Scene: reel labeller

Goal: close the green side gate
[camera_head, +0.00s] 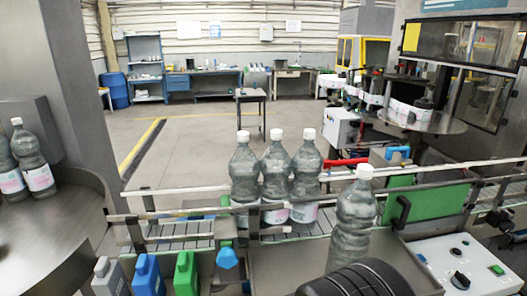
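A flat green panel (432,203) stands at the right, along the near side of the conveyor rails. My gripper's fingers do not show. A dark ribbed rounded shape (356,281) at the bottom edge may be part of my arm; I see no contact between it and the green panel.
One bottle (355,222) stands upright in front, left of the green panel. Three bottles (276,165) stand on the conveyor (180,235). A control panel (468,265) with buttons is at the lower right.

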